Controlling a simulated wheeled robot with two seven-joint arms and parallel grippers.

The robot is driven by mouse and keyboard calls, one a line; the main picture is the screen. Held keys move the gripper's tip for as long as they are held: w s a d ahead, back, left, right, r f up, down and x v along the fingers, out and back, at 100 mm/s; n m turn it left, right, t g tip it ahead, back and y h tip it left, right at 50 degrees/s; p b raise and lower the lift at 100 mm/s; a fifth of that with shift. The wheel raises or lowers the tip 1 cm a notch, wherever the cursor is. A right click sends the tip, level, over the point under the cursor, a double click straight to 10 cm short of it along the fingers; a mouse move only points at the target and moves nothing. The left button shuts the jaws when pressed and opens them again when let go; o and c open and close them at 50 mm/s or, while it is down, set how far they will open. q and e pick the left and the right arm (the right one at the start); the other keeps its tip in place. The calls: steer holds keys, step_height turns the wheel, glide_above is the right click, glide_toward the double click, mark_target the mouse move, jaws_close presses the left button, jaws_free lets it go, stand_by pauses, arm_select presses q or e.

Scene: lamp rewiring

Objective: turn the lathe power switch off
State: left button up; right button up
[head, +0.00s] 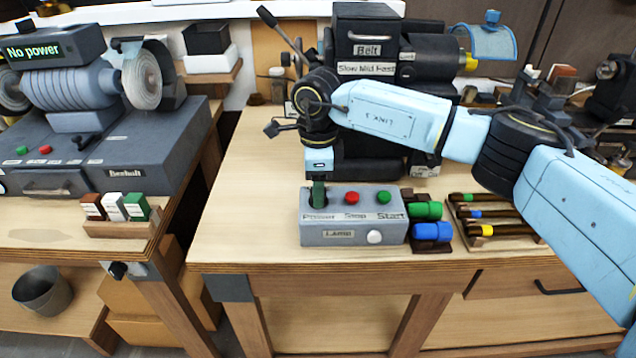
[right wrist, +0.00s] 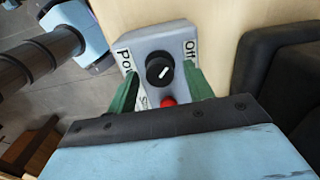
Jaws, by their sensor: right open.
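The lathe control box (head: 352,236) is grey and stands at the front of the wooden bench. It has labels for power, stop, start and lamp, red and green buttons, and a white lamp knob. The black power switch (right wrist: 160,71) shows in the right wrist view as a round knob. Its white mark slants toward the upper right, on the side of the "Off" label. My right gripper (head: 318,196) points down over the box's power end. Its green fingers are open, one on each side of the knob; contact cannot be told. My left gripper is out of view.
The lathe (head: 364,55) with its belt cover stands behind the box. Green (head: 426,210) and blue (head: 432,232) cylinders sit just right of the box, then a tray of handled tools (head: 490,212). A grinder (head: 80,85) reading "No power" is on the left bench.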

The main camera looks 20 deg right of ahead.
step_height(320, 180, up, 13)
steer(key=shift+r+p, duration=0.2)
steer(key=shift+p, duration=0.1)
stand_by(0.4)
